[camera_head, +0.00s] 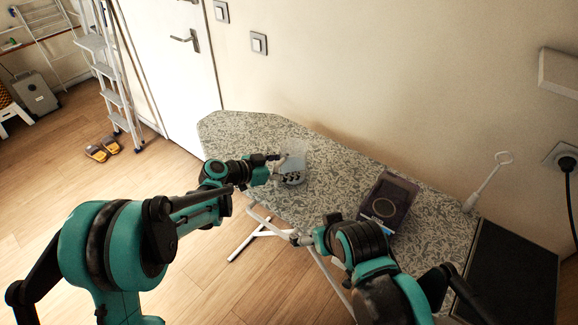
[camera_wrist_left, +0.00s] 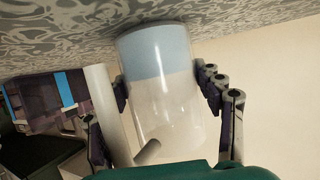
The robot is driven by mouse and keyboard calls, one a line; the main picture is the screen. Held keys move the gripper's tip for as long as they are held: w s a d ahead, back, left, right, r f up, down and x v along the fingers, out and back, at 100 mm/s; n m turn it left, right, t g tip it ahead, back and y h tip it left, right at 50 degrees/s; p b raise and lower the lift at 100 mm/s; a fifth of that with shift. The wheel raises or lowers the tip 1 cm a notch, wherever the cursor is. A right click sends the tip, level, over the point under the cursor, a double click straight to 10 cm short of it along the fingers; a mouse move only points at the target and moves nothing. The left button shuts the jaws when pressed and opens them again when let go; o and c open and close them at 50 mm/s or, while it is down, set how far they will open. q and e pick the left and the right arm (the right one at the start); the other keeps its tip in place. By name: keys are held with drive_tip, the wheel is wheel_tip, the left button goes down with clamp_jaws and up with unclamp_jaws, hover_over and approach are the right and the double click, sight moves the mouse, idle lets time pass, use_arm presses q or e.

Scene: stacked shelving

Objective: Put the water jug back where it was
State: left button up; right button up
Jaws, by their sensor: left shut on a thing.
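The water jug (camera_head: 294,165) is a clear vessel with pale blue water in its lower part. It is upright at the ironing board (camera_head: 240,127), towards its far end near the wall. My left gripper (camera_head: 279,171) is shut on the jug from the left side. In the left wrist view, which is upside down, the jug (camera_wrist_left: 163,85) is between the two dark fingers (camera_wrist_left: 165,88). Its base is at or very near the patterned cover; I cannot tell whether it touches. The right arm is in front of the board, and its fingertips are not clear.
A dark purple box-like item (camera_head: 388,199) lies on the board to the right of the jug. A white wand with a ring end (camera_head: 489,181) stands near the dark panel (camera_head: 512,265). The wall runs close behind the board. A ladder (camera_head: 112,85) and slippers (camera_head: 103,149) are far left.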

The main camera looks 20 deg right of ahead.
use_arm(q)
drive_tip(key=shift+f, duration=0.15)
drive_tip(key=o, duration=1.7)
drive_tip(key=shift+o, duration=0.2)
drive_tip(key=shift+r, duration=0.3)
drive_tip(key=p+v, duration=0.3)
drive_tip(key=v, duration=0.9)
drive_tip(key=s+a+n+t+y, duration=0.3)
drive_tip(key=s+a+n+y, duration=1)
drive_tip(key=s+a, duration=0.9)
drive_tip(key=shift+a+r+n, duration=0.5)
drive_tip(key=shift+a+n, duration=0.3)
drive_tip(key=shift+a, duration=0.25)
